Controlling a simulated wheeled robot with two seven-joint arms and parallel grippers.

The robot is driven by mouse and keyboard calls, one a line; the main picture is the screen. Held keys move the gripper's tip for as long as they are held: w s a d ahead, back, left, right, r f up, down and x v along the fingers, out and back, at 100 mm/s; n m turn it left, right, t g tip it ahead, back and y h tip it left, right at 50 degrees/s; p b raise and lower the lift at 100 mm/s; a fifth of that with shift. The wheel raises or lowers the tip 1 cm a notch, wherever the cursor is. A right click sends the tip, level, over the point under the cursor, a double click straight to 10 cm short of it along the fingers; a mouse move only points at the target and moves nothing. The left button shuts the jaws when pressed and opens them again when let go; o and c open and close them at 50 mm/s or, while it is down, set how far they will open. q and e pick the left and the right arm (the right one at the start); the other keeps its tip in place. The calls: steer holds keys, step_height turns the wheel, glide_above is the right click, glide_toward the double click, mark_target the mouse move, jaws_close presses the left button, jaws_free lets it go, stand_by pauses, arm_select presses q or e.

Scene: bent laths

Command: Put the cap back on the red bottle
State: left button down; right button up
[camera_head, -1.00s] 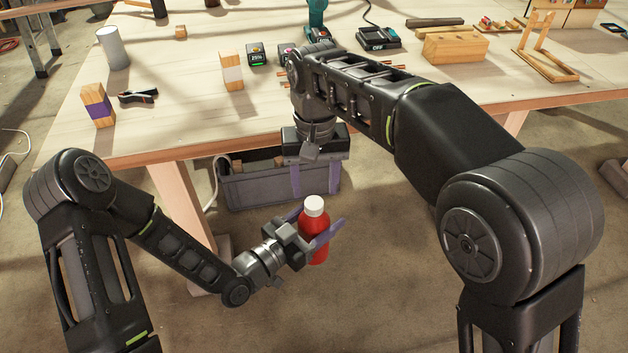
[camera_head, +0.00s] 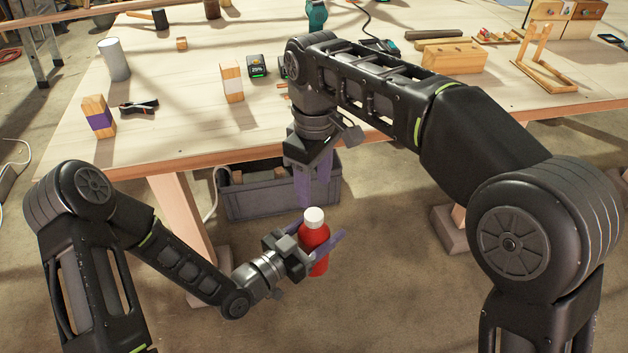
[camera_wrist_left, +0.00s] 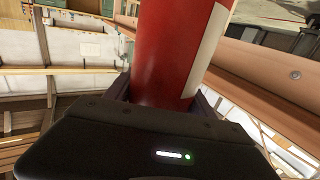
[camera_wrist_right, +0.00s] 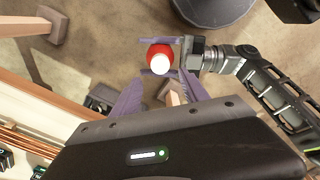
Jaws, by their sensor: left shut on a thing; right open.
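The red bottle (camera_head: 316,237) is held upright, in front of the table, by my left gripper (camera_head: 319,244), which is shut around its body. A white cap (camera_head: 314,216) sits on top of the bottle; I cannot tell how tightly it is seated. The bottle's red side (camera_wrist_left: 165,50) and a pale label fill the left wrist view. My right gripper (camera_head: 314,190) is open and empty, pointing down just above the cap. In the right wrist view the cap (camera_wrist_right: 160,65) shows beyond and between the open fingers, apart from them.
The wooden table (camera_head: 180,120) lies behind, with a striped block (camera_head: 98,117), another block (camera_head: 231,82), a grey cylinder (camera_head: 114,60) and a wooden box (camera_head: 455,57). A grey crate (camera_head: 255,198) stands on the floor under its front edge. The space around the bottle is clear.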

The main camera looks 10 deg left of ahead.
mark_target(314, 214)
steer(key=shift+f, duration=0.15)
steer(key=shift+f, duration=3.9)
steer(key=shift+c, duration=0.3)
jaws_close()
steer(key=shift+o, duration=1.1)
jaws_free()
steer(key=shift+r, duration=0.1)
step_height(314, 214, up, 7)
steer(key=shift+r, duration=0.2)
